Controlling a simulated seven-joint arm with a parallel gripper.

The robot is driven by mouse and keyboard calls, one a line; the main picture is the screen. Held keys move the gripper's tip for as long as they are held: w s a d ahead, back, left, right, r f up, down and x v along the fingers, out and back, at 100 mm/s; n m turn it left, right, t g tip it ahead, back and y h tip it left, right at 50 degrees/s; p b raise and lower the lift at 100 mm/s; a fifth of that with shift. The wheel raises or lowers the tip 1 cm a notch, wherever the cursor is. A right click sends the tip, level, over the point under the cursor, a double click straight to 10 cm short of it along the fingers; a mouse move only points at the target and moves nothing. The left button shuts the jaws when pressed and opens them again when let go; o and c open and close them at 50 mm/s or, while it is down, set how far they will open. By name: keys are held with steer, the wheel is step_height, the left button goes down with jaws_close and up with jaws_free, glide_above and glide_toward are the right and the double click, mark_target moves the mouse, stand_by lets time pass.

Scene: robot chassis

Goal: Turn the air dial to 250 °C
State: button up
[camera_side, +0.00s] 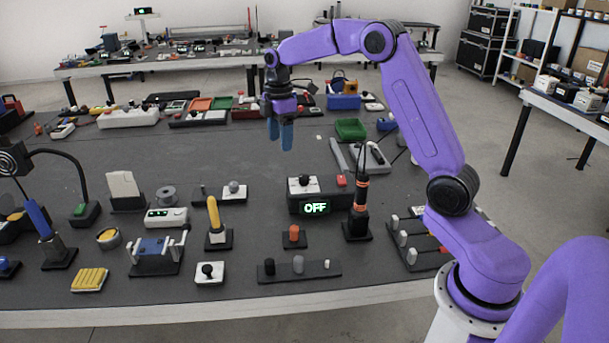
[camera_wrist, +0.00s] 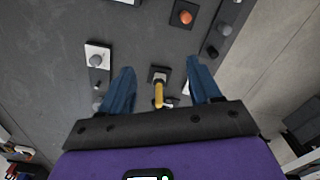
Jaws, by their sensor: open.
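The air station (camera_side: 330,206) is a dark box at the middle right of the bench in the side view. Its green display (camera_side: 315,207) reads OFF. A black dial (camera_side: 304,180) sits on a white plate on top of it, with a red button (camera_side: 341,181) to the right. I cannot make out any dial markings. My gripper (camera_side: 281,148) hangs above the bench with its blue fingers pointing down, open and empty, apart from the dial. In the wrist view my gripper (camera_wrist: 160,85) is open, with a yellow handle (camera_wrist: 158,90) seen below between the fingers. I cannot identify the dial there.
A black wand with orange rings (camera_side: 359,200) stands upright just right of the station. A yellow upright handle (camera_side: 214,216) and an orange-red button (camera_side: 294,234) stand nearby. A green tray (camera_side: 350,129) lies behind. Bare bench (camera_side: 240,160) is open left of the station.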

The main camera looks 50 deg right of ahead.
glide_above(305, 176)
step_height(305, 176, down, 2)
steer(key=f, duration=0.1)
step_height(305, 176, down, 17)
steer(key=shift+w, duration=0.15)
steer(key=c, duration=1)
